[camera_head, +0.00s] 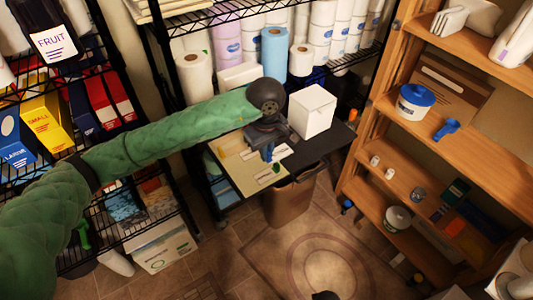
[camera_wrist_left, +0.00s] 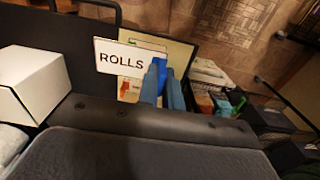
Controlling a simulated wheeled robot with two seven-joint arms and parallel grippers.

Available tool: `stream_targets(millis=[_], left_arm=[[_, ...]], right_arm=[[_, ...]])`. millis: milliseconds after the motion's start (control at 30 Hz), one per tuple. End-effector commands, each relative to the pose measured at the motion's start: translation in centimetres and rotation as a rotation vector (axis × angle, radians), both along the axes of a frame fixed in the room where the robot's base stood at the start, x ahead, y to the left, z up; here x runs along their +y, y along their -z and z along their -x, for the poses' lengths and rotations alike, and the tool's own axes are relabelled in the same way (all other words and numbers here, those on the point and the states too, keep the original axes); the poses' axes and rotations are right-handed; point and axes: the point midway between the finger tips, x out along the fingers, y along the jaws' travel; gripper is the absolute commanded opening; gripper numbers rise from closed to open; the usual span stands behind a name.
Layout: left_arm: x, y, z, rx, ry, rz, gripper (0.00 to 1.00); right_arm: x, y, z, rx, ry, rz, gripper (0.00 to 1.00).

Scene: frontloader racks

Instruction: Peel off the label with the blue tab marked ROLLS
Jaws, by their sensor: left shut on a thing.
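The white label marked ROLLS (camera_wrist_left: 119,60) shows in the left wrist view, with its blue tab (camera_wrist_left: 162,66) at its right edge. My left gripper (camera_wrist_left: 164,88) is shut on the blue tab, with the label beside its fingers. In the head view my left gripper (camera_head: 267,153) points down over the pale board (camera_head: 238,172) on a dark cart top. White label strips lie by the fingers there, but their print is too small to read.
A white box (camera_head: 312,110) stands on the cart top behind the gripper. A brown bin (camera_head: 290,203) is below the cart's front edge. Wire racks with paper rolls and boxes stand left and behind; a wooden shelf (camera_head: 405,145) is at right.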

Motion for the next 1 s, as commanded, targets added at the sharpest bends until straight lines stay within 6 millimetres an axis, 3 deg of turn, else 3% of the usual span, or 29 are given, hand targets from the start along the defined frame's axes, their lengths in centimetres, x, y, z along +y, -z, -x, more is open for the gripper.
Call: stream_targets(millis=[633,1000], left_arm=[[0.0,-3.1,0.0,0.001,0.000,-0.001,0.00],[0.0,-3.5,0.0,0.001,0.000,-0.001,0.00]], right_arm=[[0.0,-0.4,0.0,0.000,0.000,0.000,1.00],[0.0,-0.4,0.0,0.000,0.000,0.000,1.00]])
